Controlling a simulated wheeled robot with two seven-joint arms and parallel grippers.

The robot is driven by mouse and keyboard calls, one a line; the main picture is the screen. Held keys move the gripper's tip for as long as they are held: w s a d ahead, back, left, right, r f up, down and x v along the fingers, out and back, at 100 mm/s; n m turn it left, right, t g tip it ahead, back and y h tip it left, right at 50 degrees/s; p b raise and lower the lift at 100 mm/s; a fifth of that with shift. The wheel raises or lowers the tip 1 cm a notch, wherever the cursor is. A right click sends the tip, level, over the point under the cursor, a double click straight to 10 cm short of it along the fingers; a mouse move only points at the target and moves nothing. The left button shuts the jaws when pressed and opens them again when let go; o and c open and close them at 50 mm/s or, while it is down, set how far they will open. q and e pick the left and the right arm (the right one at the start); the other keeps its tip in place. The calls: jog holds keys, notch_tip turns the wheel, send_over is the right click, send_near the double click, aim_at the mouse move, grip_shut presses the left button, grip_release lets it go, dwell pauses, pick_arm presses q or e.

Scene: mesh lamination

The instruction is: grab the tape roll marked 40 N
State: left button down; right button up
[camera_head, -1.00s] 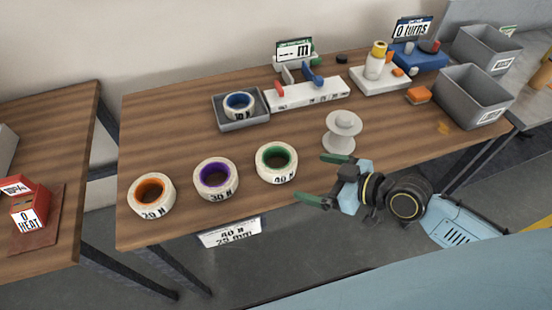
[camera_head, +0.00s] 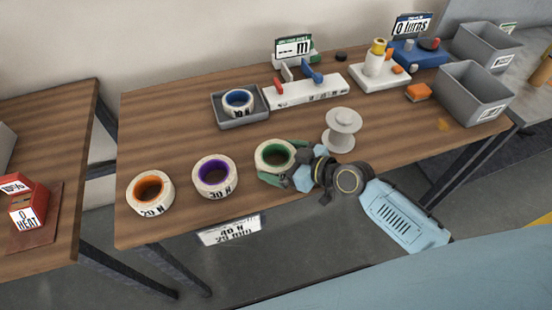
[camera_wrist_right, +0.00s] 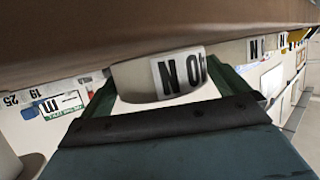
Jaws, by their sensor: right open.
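The 40 N tape roll (camera_head: 265,153), white with a green core, lies flat near the front edge of the table. My right gripper (camera_head: 279,163) is open, with its green fingers on either side of the roll; part of the roll and its label are hidden behind it. In the right wrist view, the roll (camera_wrist_right: 135,82) with its 40 N label appears upside down between the two spread fingers (camera_wrist_right: 170,85). I cannot tell whether either finger touches it. My left gripper is not in view.
The purple-core 30 N roll (camera_head: 214,177) stands left of it, then the orange-core 20 N roll (camera_head: 150,193). A white spool (camera_head: 342,130) stands close behind my right gripper. A grey tray (camera_head: 250,120) holds a blue-core roll.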

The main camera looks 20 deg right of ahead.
jog(key=shift+x, duration=1)
jog(key=c, duration=0.7)
jog(key=shift+c, duration=0.5)
jog(key=shift+r, duration=0.15)
